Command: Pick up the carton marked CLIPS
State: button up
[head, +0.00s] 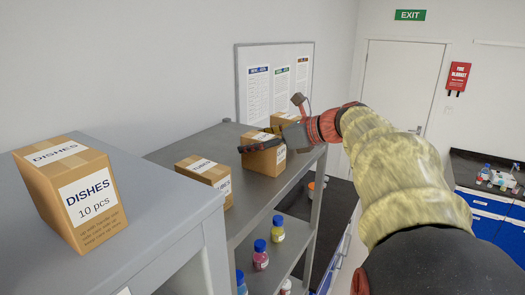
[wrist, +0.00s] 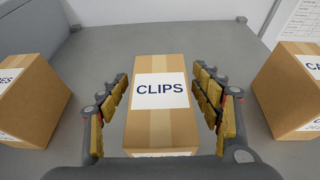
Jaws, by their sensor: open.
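The carton marked CLIPS (wrist: 161,125) is a brown box with tan tape and a white label, upright on a grey shelf top. My gripper (wrist: 160,85) is open, with one finger on each side of this carton in the wrist view. The carton stands between the fingers, and I cannot tell whether they touch it. In the head view my gripper (head: 258,140) is over a carton (head: 262,163) in the middle of the shelf, which appears to be the same one. Its label is mostly hidden there.
Neighbouring cartons stand left (wrist: 35,100) and right (wrist: 290,92) of the fingers, with gaps between. A DISHES carton (head: 72,195) stands on a nearer grey cabinet (head: 165,205). Several bottles with blue caps, one yellow (head: 277,230), stand on the lower shelf. The wall is behind.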

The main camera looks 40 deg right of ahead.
jog(key=shift+x, duration=1.1)
jog(key=c, duration=0.3)
jog(key=shift+r, duration=0.1)
jog(key=c, duration=1)
